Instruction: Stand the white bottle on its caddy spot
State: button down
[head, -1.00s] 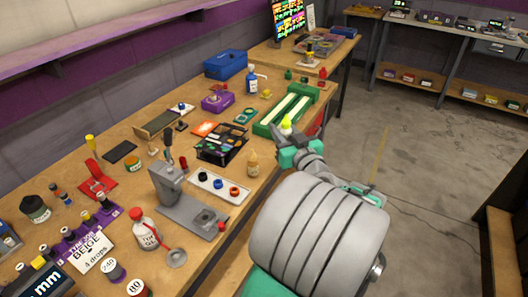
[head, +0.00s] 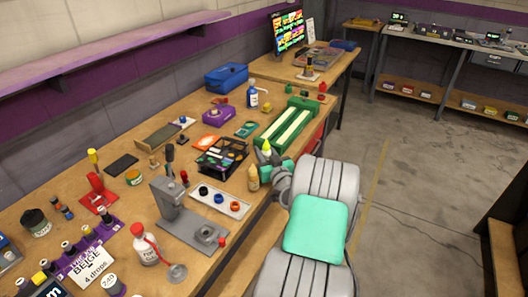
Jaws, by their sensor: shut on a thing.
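My gripper (head: 268,164) is at the right edge of the bench. It is shut on a small bottle with a pointed yellow-green tip (head: 266,147). The tip points up; the body is mostly hidden by the gripper, so I cannot tell its colour. A white bottle with a red cap (head: 147,246) stands on the bench at the near left.
A tan bottle (head: 253,180) stands just beside my gripper. A green track box (head: 288,127) lies beyond. The floor to the right is clear.

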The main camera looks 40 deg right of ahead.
jog(key=shift+f+b, duration=0.25)
jog(key=shift+b, duration=0.1)
jog(key=c, duration=1.1)
grip_release()
jog(key=shift+o, duration=0.2)
jog(key=shift+r+p, duration=0.15)
jog(key=shift+p, duration=0.15)
